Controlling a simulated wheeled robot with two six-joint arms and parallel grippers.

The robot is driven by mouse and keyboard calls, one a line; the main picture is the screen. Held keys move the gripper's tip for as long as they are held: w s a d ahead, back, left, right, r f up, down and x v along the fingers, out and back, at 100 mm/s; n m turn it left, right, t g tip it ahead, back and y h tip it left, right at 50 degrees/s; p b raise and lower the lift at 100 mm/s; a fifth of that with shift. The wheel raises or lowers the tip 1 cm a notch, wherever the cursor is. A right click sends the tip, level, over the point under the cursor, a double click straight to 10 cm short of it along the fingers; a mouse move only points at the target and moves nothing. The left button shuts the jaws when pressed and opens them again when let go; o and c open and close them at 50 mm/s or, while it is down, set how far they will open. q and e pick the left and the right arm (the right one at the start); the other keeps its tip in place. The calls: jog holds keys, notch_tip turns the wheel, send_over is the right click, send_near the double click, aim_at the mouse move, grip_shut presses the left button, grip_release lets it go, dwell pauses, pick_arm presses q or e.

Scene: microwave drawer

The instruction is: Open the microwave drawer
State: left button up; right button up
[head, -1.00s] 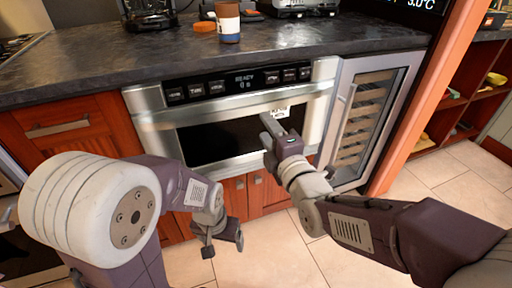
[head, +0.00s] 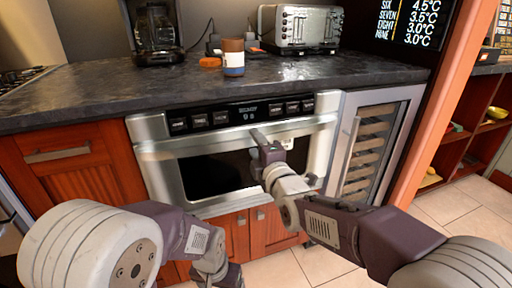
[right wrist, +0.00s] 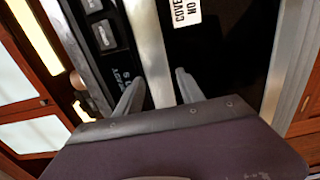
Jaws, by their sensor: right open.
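The microwave drawer (head: 213,174) is a stainless steel front with a dark window, set under the counter, and it looks closed. Its long silver handle (head: 190,147) runs across the top of the front, below the black button panel (head: 240,115). My right gripper (head: 260,139) is at the handle, right of the middle. In the right wrist view the handle bar (right wrist: 149,50) passes between the two spread fingers (right wrist: 158,92); I cannot tell whether they touch it. My left gripper (head: 228,277) hangs low at the bottom edge, mostly cut off, away from the drawer.
The dark counter (head: 150,88) above holds a coffee maker (head: 154,30), a brown and white jar (head: 233,58) and a toaster oven (head: 300,27). A wine cooler (head: 372,145) stands right of the drawer. Red wood cabinets (head: 75,165) are at left and below. Tiled floor shows at lower right.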

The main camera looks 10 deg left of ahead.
grip_shut()
dwell(1.3)
